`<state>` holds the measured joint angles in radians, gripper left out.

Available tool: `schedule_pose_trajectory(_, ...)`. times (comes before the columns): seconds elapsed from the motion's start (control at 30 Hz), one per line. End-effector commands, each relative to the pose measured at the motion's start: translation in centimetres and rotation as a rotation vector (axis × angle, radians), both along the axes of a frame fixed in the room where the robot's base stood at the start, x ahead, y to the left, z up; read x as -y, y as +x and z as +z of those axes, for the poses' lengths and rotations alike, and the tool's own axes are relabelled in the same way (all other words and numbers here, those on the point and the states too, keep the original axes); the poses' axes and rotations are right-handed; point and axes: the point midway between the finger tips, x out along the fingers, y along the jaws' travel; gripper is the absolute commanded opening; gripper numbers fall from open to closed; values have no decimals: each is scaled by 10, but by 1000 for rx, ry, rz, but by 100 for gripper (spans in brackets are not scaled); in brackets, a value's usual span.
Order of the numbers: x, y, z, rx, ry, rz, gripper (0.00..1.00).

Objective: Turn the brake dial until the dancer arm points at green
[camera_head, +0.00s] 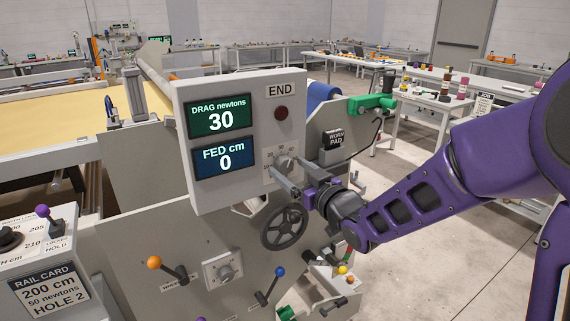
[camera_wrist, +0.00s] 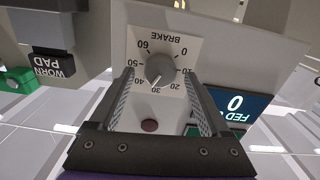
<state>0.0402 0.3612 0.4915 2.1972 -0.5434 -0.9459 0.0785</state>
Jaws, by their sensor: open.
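The brake dial (camera_head: 284,163) is a grey knob on a white scale plate on the control box. In the wrist view the dial (camera_wrist: 159,68) shows upside down, with its pointer near 30 on a 0 to 60 scale. My gripper (camera_head: 277,182) is open in front of the box, its fingers reaching toward the dial. In the wrist view the open fingers (camera_wrist: 160,88) stand on either side of the dial's lower area; I cannot tell whether they touch it. I cannot make out the dancer arm surely.
The control box (camera_head: 183,130) shows DRAG newtons 30 (camera_head: 219,118) and FED cm 0 (camera_head: 224,157). A dark handwheel (camera_head: 285,228) is just below my gripper. An orange-knobbed lever (camera_head: 155,263) and a blue-knobbed lever (camera_head: 279,272) stand lower. A worn pad box (camera_head: 334,139) is to the right.

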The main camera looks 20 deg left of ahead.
Motion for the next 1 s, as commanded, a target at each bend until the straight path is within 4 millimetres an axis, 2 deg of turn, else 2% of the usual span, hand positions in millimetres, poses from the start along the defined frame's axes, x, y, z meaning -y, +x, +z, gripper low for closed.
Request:
schedule_pose_trajectory(0.57,2,-1,0,-1,-1,1,81)
schedule_pose_trajectory(1.0,2,-1,0,0,0,1,2)
